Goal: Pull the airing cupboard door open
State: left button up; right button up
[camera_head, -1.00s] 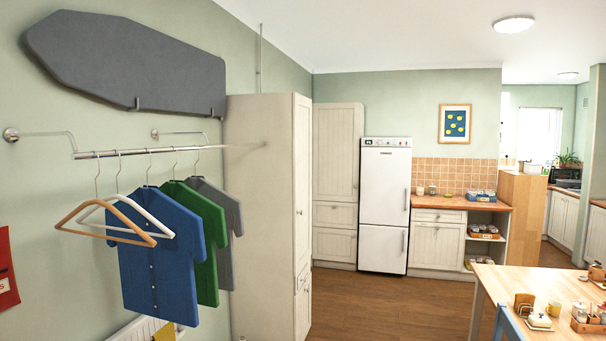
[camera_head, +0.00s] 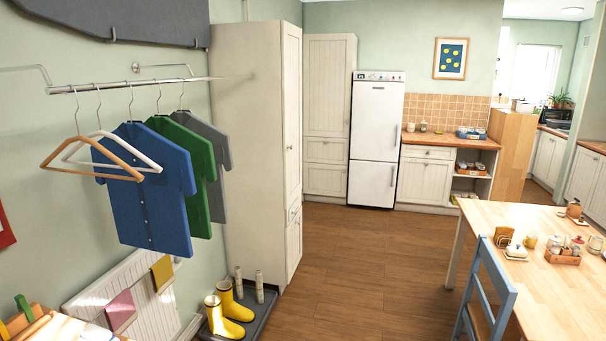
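A tall cream cupboard (camera_head: 255,140) stands against the left wall, beyond the hanging shirts; it looks like the airing cupboard, though I cannot be sure. Its panelled door (camera_head: 292,115) faces right and is seen at a steep angle. The door looks shut, with a small knob (camera_head: 290,148) at mid height. A lower panel (camera_head: 293,240) with its own small knob sits beneath it. Another tall cream cupboard (camera_head: 329,90) stands at the back, beside the fridge, and looks shut. Neither of my grippers shows in the view.
Shirts (camera_head: 150,190) and empty hangers (camera_head: 100,155) hang from a wall rail on the left. Yellow boots (camera_head: 228,303) stand on a dark tray (camera_head: 262,312) before the cupboard. A table (camera_head: 535,225) and blue chair (camera_head: 490,290) stand right. The wooden floor (camera_head: 350,270) between is clear.

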aim_at(290, 35)
jog(key=i, duration=2.7)
jog(key=i+u, duration=0.15)
jog(key=i, duration=0.5)
jog(key=i+l, duration=0.15)
jog(key=i, duration=0.5)
jog(key=i+l+u, duration=0.1)
jog(key=i, duration=0.6)
